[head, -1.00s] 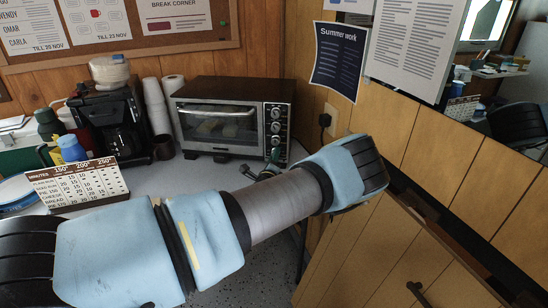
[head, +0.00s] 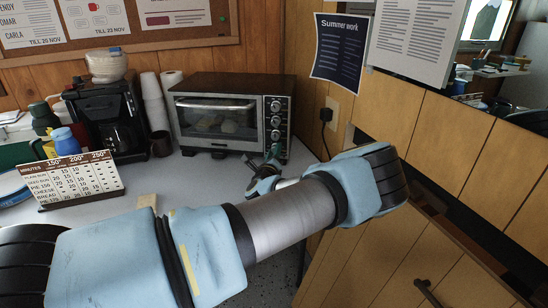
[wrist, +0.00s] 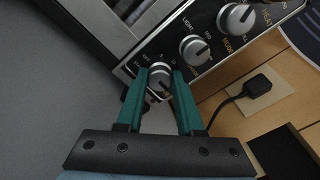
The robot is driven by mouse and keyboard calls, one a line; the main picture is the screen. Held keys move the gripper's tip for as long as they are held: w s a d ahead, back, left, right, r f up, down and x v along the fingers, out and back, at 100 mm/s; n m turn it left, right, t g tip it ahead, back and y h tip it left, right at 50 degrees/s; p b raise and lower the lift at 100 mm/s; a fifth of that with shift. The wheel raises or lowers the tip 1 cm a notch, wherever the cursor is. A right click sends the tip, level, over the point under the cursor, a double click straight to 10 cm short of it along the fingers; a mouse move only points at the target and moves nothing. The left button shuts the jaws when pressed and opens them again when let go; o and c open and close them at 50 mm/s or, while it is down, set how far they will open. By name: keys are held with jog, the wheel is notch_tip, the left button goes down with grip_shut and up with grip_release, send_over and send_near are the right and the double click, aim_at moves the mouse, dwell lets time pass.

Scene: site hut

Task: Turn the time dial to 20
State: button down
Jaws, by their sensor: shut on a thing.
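The toaster oven (head: 211,87) stands against the back wall with a column of knobs on its right side panel. My gripper (head: 272,158) is at the bottom of that column. In the wrist view its two green fingers (wrist: 160,82) are shut on the sides of the lowest knob, the time dial (wrist: 160,72). Small marks ring this dial, but they are too small and partly covered to read surely. Its pointer setting cannot be told. The knob above it (wrist: 195,50) and a further knob (wrist: 235,18) are apart from my fingers.
A coffee maker (head: 108,118), stacked cups (head: 153,105) and a dark mug (head: 161,144) stand left of the oven. A times chart (head: 72,180) stands at the front left. A black plug (head: 325,115) sits in the right wall, close to the oven.

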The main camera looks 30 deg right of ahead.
jog(key=c, duration=0.5)
grip_release()
jog(key=shift+c, duration=0.2)
jog(key=b+v, duration=0.2)
jog(key=v, duration=0.9)
jog(key=shift+b, duration=0.4)
